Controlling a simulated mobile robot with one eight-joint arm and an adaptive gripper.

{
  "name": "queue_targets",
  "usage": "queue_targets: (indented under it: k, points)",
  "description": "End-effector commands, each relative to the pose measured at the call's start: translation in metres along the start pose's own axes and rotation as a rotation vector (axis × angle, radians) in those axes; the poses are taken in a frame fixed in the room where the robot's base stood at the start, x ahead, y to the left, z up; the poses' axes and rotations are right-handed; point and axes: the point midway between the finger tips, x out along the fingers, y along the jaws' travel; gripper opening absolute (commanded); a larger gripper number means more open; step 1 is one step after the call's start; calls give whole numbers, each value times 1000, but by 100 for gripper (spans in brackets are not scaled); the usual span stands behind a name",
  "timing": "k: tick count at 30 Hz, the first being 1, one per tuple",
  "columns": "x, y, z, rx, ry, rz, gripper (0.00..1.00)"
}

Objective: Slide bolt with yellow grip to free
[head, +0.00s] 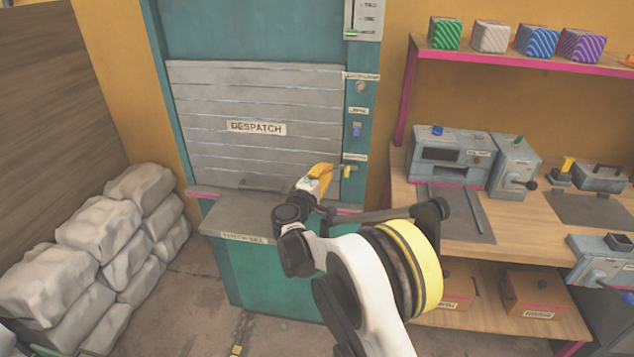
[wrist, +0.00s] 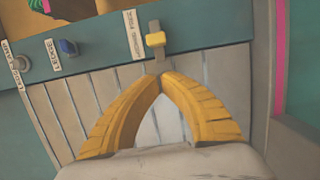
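The bolt's yellow grip (head: 347,172) is a small yellow block low on the right teal frame of the grey slatted "DESPATCH" shutter (head: 235,100). In the wrist view the yellow grip (wrist: 155,39) sits on a narrow dark bar, just beyond my fingertips. My gripper (head: 327,170) is in front of the shutter's lower right, just left of the grip. In the wrist view my gripper (wrist: 161,76) has its two yellow fingertips together, with nothing seen between them. A gap shows between the tips and the yellow grip.
A blue lever (head: 356,130) and a round knob (head: 361,86) are above the bolt on the same frame. A ledge (head: 225,230) juts out below the shutter. Grey sacks (head: 95,240) stand left; a workbench (head: 520,215) with devices stands right.

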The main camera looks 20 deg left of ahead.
Motion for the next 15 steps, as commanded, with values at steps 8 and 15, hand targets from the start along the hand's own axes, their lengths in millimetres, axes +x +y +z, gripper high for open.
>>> queue_targets:
  k: [8,15]
  points:
    - [5,0,24,0,1,0,0]
    - [5,0,25,0,1,0,0]
